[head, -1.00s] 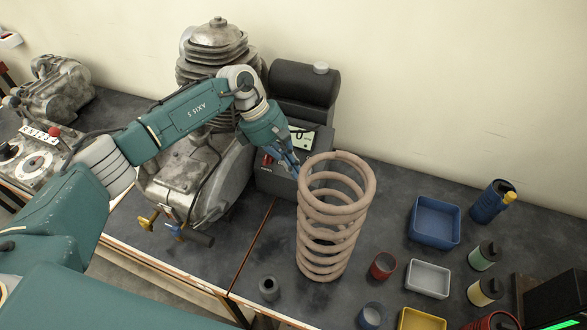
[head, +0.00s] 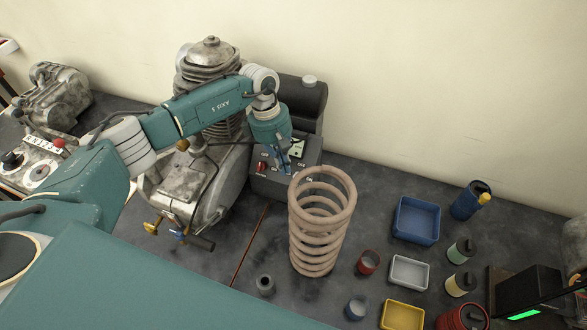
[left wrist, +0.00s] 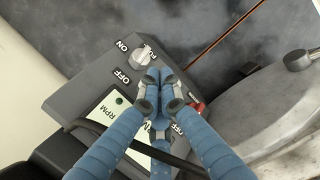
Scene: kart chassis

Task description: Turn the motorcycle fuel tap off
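A dark grey control box (head: 270,183) stands beside the engine in the head view. In the left wrist view its face (left wrist: 88,75) carries a pale grey knob (left wrist: 139,52) near ON and OFF marks, and a red knob (left wrist: 197,108) near another OFF mark. I cannot tell for sure which one is the fuel tap. My left gripper (head: 284,168) is over the box face. In the left wrist view its blue fingertips (left wrist: 153,76) are together just below the pale knob, with nothing visible between them. Whether they touch the knob is unclear. My right gripper is out of view.
The engine (head: 185,185) stands close left of the box and a black tank (head: 300,100) behind it. A tall coil spring (head: 320,225) stands just right of the box. Small bins, such as a blue bin (head: 417,220), and bottles fill the right bench.

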